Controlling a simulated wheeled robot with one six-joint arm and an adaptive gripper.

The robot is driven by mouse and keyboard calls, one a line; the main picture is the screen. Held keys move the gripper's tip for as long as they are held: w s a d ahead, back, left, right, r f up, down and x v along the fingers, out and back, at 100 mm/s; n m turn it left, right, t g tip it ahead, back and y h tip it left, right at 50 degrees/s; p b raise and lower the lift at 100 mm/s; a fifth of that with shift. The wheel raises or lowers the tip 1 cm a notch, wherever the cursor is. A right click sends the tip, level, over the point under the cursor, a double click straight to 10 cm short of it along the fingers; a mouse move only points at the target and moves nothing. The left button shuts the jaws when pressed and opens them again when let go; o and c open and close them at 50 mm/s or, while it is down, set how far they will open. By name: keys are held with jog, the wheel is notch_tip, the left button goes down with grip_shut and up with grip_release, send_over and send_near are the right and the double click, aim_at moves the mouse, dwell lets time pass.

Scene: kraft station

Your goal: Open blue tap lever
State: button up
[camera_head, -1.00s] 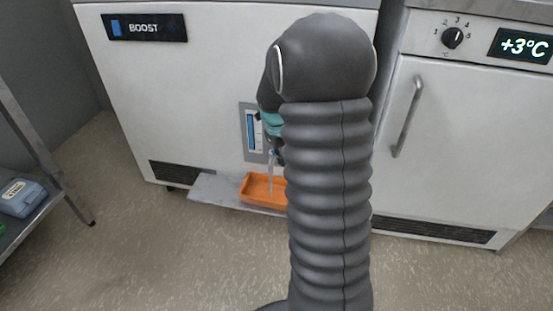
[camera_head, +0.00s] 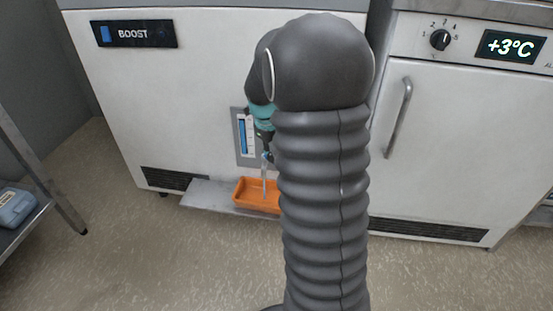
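My arm hides much of the gripper and the tray's right part. The fingers are too small and covered to judge.
The tray stands on a grey ledge (camera_head: 205,195). A fridge handle (camera_head: 398,118) sticks out at right. A shelf rack (camera_head: 45,170) stands at left; the floor between is clear.

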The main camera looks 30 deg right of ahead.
notch_tip(320, 180, up, 8)
jog(key=a, duration=0.1)
jog(key=shift+s+a, duration=0.2)
jog(key=shift+a, duration=0.1)
jog(key=shift+r, duration=0.1)
